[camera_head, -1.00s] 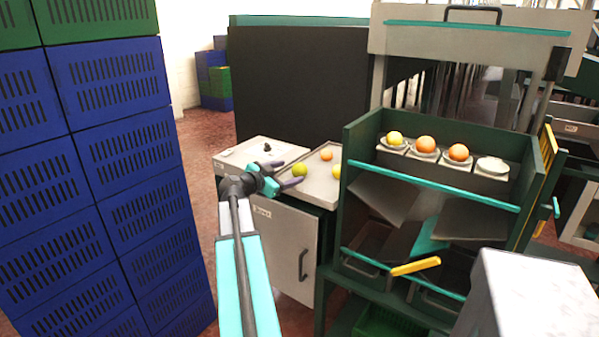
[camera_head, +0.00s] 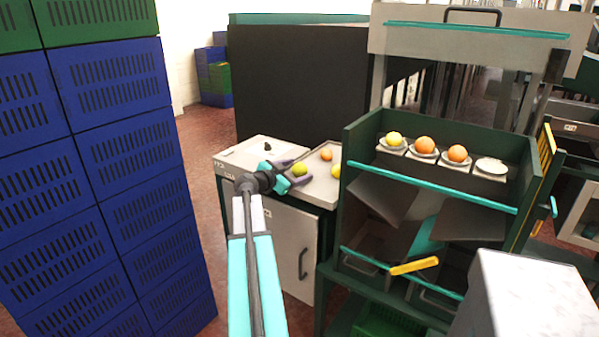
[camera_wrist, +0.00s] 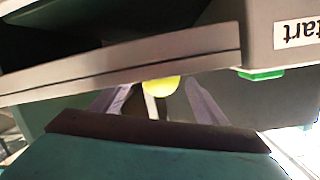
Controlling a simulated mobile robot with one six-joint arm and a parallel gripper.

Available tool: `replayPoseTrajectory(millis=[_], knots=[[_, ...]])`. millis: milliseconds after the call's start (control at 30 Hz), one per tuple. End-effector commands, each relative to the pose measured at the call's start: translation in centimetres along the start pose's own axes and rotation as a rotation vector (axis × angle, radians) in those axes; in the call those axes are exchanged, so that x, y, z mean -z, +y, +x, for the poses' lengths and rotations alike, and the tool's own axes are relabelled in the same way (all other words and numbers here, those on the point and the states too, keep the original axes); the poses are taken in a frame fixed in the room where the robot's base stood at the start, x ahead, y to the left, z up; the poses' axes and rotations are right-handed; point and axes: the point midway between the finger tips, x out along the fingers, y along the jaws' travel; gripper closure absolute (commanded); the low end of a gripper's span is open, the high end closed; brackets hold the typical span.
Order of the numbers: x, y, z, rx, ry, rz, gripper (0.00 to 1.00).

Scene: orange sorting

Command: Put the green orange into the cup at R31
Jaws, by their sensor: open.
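The green orange (camera_head: 300,170) lies on the grey tray (camera_head: 318,190), at its left side. My gripper (camera_head: 295,171) is open, its two fingers pointing at the green orange from the left; I cannot tell if they touch it. In the wrist view a yellow-green fruit (camera_wrist: 161,86) shows between the open fingers (camera_wrist: 158,100), partly hidden by a grey edge. Several cups stand in a row on the green rack. No R31 label is readable.
An orange (camera_head: 326,154) and a yellow fruit (camera_head: 336,170) also lie on the tray. The rack's green side wall (camera_head: 352,160) stands right of the tray. Stacked blue crates (camera_head: 110,180) fill the left. A dark panel (camera_head: 300,85) stands behind.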

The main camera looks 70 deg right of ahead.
Motion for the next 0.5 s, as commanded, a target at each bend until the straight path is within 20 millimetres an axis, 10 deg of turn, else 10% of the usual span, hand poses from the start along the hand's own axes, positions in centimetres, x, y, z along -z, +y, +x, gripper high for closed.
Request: replayPoseTrajectory(millis=[367, 500], knots=[[0.05, -0.01, 0.00, 0.000, 0.001, 0.000, 0.83], [0.05, -0.01, 0.00, 0.000, 0.001, 0.000, 0.83]])
